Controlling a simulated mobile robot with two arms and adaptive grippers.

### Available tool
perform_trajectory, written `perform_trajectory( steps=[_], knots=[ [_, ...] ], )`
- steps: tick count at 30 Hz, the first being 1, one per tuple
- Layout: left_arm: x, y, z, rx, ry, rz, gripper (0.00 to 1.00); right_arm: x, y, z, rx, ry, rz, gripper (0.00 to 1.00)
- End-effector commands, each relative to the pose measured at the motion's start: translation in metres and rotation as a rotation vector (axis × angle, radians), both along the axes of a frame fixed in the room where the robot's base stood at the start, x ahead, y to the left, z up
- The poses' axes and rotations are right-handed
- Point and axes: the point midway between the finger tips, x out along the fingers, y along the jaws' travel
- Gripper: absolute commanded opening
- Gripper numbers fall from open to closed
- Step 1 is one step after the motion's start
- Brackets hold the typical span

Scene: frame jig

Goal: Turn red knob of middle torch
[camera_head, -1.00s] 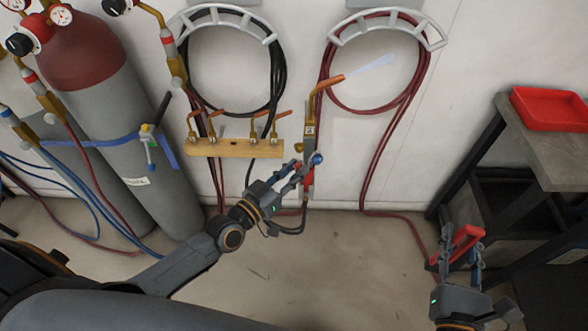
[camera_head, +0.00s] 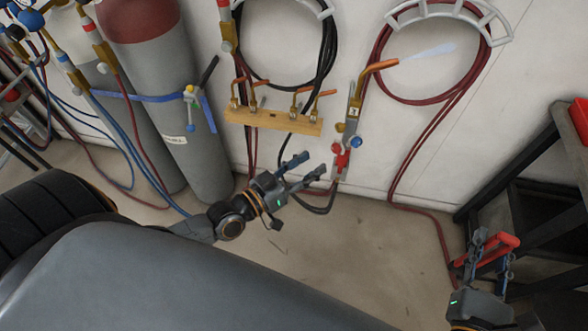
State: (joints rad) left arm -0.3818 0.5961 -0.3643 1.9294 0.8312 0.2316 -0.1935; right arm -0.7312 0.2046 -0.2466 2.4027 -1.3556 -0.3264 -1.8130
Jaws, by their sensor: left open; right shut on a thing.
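A torch (camera_head: 353,112) with an orange-brown bent nozzle stands upright by the wall, and a pale flame (camera_head: 428,53) comes from its tip. Low on its body are a blue knob (camera_head: 356,142) and a red knob (camera_head: 339,161). My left gripper (camera_head: 306,167) is open and empty, to the left of the red knob and apart from it in the picture. My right gripper (camera_head: 489,262) is at the lower right, shut on a red-handled tool (camera_head: 499,249). The rest of that tool is partly hidden by the fingers.
A wooden rack (camera_head: 272,121) with several brass nozzles is on the wall left of the torch. Hose hangers (camera_head: 450,14) hold coiled hoses. Gas cylinders (camera_head: 175,110) stand at left. A dark bench (camera_head: 520,190) with a red tray (camera_head: 580,117) is at right. The floor between is clear.

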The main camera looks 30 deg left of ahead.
Motion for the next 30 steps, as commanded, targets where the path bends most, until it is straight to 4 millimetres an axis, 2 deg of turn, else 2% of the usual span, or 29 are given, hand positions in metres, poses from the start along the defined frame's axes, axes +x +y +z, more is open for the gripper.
perform_trajectory(
  steps=[3, 9, 27, 30],
  knots=[
    [-0.021, 0.009, 0.0, 0.002, 0.003, -0.002, 0.46, 0.0, 0.0, 0.0, 0.0, -0.001, 0.0, 0.08],
    [-0.04, 0.017, 0.001, 0.001, 0.002, 0.0, 0.46, 0.0, 0.0, 0.0, 0.0, 0.0, 0.0, 0.08],
    [-0.043, 0.019, 0.001, 0.0, -0.001, 0.0, 0.46, 0.0, 0.0, 0.0, 0.0, -0.001, 0.0, 0.08],
    [-0.042, 0.02, -0.003, 0.007, 0.006, 0.003, 0.46, 0.0, 0.0, 0.0, 0.0, -0.001, 0.0, 0.08]
  ],
)
